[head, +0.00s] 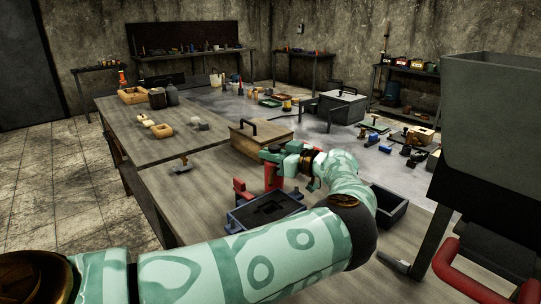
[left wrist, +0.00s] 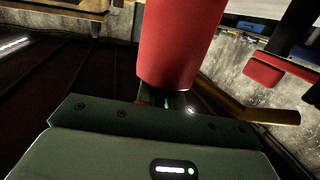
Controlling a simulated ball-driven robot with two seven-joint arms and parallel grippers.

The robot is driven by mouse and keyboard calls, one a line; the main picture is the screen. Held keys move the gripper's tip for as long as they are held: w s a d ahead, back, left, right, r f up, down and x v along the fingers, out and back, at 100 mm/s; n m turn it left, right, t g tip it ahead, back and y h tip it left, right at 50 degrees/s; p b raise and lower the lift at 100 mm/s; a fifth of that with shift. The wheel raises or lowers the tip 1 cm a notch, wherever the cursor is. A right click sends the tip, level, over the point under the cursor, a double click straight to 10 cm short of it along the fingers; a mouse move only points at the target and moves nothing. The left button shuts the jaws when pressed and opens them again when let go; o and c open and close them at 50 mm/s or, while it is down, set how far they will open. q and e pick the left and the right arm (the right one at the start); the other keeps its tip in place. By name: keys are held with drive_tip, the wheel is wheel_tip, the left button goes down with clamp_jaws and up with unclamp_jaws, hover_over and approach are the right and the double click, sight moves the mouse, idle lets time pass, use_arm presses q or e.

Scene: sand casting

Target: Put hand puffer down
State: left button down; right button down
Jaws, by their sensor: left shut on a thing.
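My left gripper (head: 272,157) is green and is shut on a red hand puffer (head: 273,178). In the left wrist view the puffer (left wrist: 180,42) shows as a red rounded body rising between the fingers. Its lower end and the exact grip are partly hidden by the gripper body. In the head view it hangs just behind a dark blue open mould frame (head: 262,212) with red parts. I cannot tell whether the puffer touches the table. My right gripper is not in view.
A wooden box (head: 262,148) with a black handle stands just behind my left gripper. A dark open tray (head: 389,208) lies to the right. A large grey bin (head: 490,130) blocks the right side. The wooden table (head: 190,205) is bare at the front left.

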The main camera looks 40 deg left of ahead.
use_arm(q)
drive_tip(key=c, duration=1.5)
unclamp_jaws()
drive_tip(key=shift+f, duration=0.15)
drive_tip(key=shift+w+d+r, duration=0.1)
drive_tip(key=shift+d+r, duration=0.1)
drive_tip(key=p+v, duration=0.1)
drive_tip(key=v, duration=1)
drive_tip(key=shift+d, duration=0.25)
